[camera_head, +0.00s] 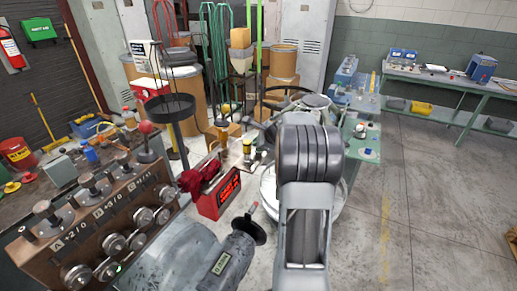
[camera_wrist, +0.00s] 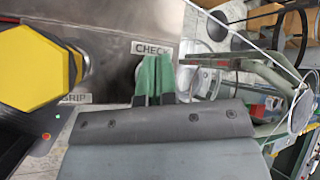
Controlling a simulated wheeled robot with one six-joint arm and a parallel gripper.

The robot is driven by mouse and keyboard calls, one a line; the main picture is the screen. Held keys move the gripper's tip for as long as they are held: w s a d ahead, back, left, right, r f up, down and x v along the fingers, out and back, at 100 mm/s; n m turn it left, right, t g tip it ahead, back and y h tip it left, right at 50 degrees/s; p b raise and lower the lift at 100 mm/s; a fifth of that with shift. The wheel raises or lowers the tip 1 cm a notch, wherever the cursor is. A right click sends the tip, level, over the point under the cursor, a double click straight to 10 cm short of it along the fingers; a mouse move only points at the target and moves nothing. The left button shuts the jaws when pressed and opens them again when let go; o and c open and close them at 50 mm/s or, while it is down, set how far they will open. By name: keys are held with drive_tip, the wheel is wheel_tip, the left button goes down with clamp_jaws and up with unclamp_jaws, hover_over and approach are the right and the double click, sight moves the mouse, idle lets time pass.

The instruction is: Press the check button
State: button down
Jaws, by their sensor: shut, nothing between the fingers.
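In the wrist view, a white label reading CHECK (camera_wrist: 152,48) is on a brown-grey metal panel (camera_wrist: 105,40). My gripper (camera_wrist: 153,60) has its two green fingers side by side and shut, with nothing between them. The fingertips are at the label's lower edge in the picture. No check button shows; the fingers cover the area just below the label. I cannot tell whether the fingertips touch the panel. In the head view my arm hides this spot and the gripper.
In the wrist view, a large yellow hexagonal knob (camera_wrist: 30,67) and a GRIP label (camera_wrist: 77,97) are left of the fingers. In the head view, a red display box (camera_head: 218,194) and a brown control panel with levers (camera_head: 85,225) stand left of my arm.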

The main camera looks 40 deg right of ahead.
drive_tip(key=shift+r+p, duration=0.3)
drive_tip(key=shift+r, duration=0.2)
drive_tip(key=shift+r, duration=0.1)
wheel_tip(320, 180, up, 5)
drive_tip(key=p, duration=0.4)
idle(0.8)
